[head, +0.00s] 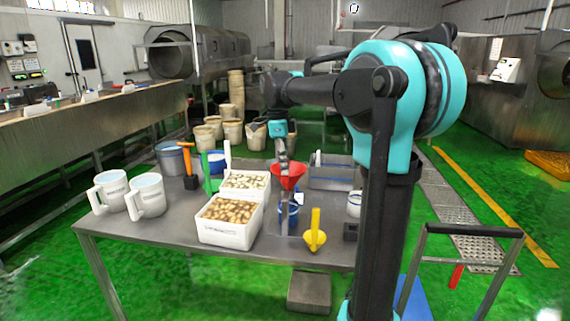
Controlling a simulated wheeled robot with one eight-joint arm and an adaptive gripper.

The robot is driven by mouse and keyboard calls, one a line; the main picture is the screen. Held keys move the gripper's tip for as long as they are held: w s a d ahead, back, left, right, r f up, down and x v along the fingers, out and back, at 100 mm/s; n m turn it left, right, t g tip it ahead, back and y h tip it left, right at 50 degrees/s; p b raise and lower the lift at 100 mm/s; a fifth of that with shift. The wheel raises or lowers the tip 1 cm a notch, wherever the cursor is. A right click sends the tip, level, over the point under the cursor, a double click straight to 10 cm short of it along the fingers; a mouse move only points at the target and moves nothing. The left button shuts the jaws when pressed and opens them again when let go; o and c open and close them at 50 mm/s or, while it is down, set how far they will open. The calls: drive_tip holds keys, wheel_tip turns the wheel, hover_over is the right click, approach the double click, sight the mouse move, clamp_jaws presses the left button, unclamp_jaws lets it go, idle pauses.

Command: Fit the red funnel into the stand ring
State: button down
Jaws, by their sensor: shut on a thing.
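The red funnel (289,178) is above the metal table, wide mouth up and roughly upright. My gripper (284,158) reaches down to it from above and is shut on its rim area. The fingers are small in the picture, so the exact grip is unclear. A narrow grey upright (284,222), which looks like part of the stand, shows just below the funnel. I cannot make out the stand ring, or whether the funnel touches it. A blue-and-white container (294,208) is close behind the upright.
The metal table (170,236) holds a white box of brown pieces (229,216), a second white box (245,181), two white jugs (147,195) at left and a yellow scoop-like item (315,236) at front. A metal tray (335,172) is behind. My arm hides part of the right side.

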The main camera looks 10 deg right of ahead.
drive_tip(key=shift+f, duration=0.45)
drive_tip(key=c, duration=1.4)
unclamp_jaws()
drive_tip(key=shift+f, duration=0.1)
drive_tip(key=r, duration=0.4)
drive_tip(key=a+r, duration=0.1)
drive_tip(key=r, duration=0.7)
drive_tip(key=shift+w+a, duration=0.2)
